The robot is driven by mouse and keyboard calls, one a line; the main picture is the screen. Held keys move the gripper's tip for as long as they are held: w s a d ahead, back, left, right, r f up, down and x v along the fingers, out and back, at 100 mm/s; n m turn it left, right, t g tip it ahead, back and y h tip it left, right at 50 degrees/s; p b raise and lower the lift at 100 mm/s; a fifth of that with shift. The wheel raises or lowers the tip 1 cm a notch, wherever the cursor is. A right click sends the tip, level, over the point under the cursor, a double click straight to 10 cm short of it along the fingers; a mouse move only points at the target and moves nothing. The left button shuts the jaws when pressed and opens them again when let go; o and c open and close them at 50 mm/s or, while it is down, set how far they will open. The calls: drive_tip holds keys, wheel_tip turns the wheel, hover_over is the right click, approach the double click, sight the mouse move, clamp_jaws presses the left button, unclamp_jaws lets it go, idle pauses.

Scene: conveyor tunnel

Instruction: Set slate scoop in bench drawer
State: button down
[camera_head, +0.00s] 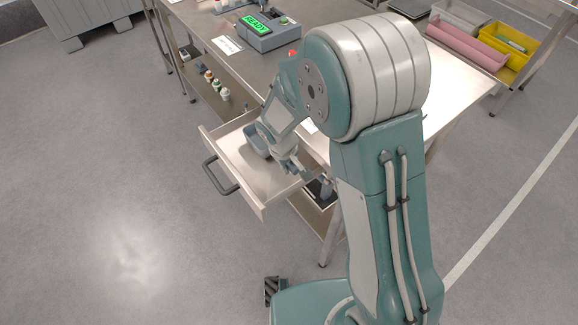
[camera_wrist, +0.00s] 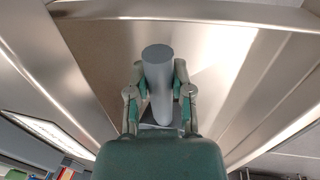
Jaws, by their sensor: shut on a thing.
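The slate scoop shows in the head view (camera_head: 257,141) as a grey-blue body inside the bench drawer (camera_head: 228,150), partly hidden by my arm. My gripper (camera_head: 291,166) is over the drawer's right part. In the wrist view, the scoop's round grey handle (camera_wrist: 158,62) stands between the two fingers of my gripper (camera_wrist: 158,95), which is shut on it. The drawer is pulled out, with its dark handle (camera_head: 216,178) on the front panel. I cannot tell whether the scoop touches the drawer floor.
The steel bench (camera_head: 215,22) carries a device (camera_head: 268,32) with a green READY display. Small bottles (camera_head: 216,84) stand on the lower shelf. A pink bin (camera_head: 466,44) and a yellow bin (camera_head: 510,45) sit at the right. The floor left of the drawer is clear.

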drive_tip(key=shift+f, duration=0.65)
drive_tip(key=shift+a, duration=0.1)
drive_tip(key=c, duration=0.5)
unclamp_jaws()
wheel_tip(320, 180, up, 11)
drive_tip(key=s+a, duration=0.1)
drive_tip(key=a, duration=0.1)
drive_tip(key=s+d+r+m+t+y, duration=0.1)
drive_tip(key=s+d+r+m, duration=0.1)
drive_tip(key=s+d+r, duration=0.3)
drive_tip(key=s+d+r+m+t, duration=0.1)
drive_tip(key=s+d+r+m, duration=0.15)
drive_tip(key=d+r, duration=0.4)
drive_tip(key=s+d+r, duration=0.1)
drive_tip(key=s+r, duration=0.1)
drive_tip(key=s, duration=0.1)
drive_tip(key=s+d+r+m+t, duration=0.1)
drive_tip(key=s+r, duration=0.1)
drive_tip(key=s, duration=0.2)
drive_tip(key=s+d+r+m+t, duration=0.1)
drive_tip(key=s, duration=0.2)
drive_tip(key=shift+s+d+r+m+y, duration=0.1)
drive_tip(key=shift+s+r+m+y, duration=0.15)
drive_tip(key=shift+s+r+y, duration=0.15)
drive_tip(key=shift+w, duration=0.1)
